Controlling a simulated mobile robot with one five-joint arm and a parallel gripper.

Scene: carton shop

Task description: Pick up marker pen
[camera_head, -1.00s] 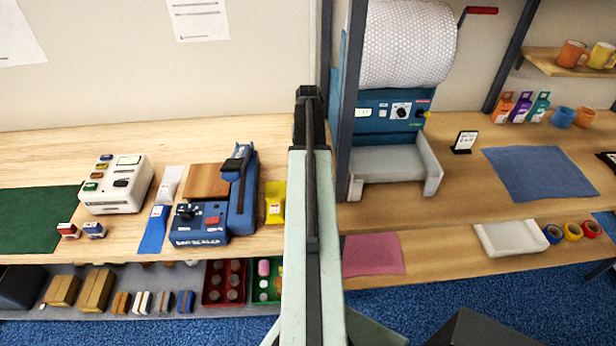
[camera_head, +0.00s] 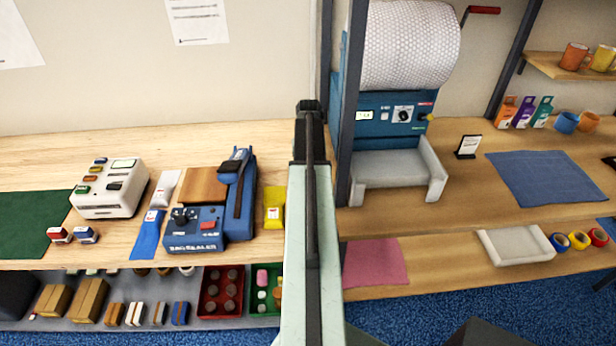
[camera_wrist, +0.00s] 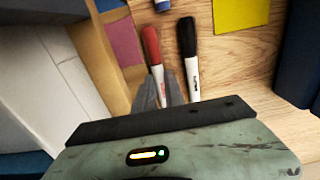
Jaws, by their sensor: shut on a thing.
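In the wrist view a marker pen with a red cap and white barrel (camera_wrist: 152,46) lies between the grey fingertips of my gripper (camera_wrist: 159,84), which is shut on it. Its lower end is hidden by the fingers. A second marker pen with a black cap and white barrel (camera_wrist: 188,50) lies just right of it, apart from the fingers, on the wooden bench top. Part of a blue-capped item (camera_wrist: 186,35) shows above the two pens. In the head view the pens and my fingers are hidden behind my arm.
A yellow pouch (camera_head: 274,205) and blue bag sealer (camera_head: 195,229) stand left of my arm. A blue machine with a bubble-wrap roll (camera_head: 410,45) stands right of it, behind a dark post (camera_head: 350,110). A pink mat (camera_head: 375,262) and white tray (camera_head: 515,246) lie at lower right.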

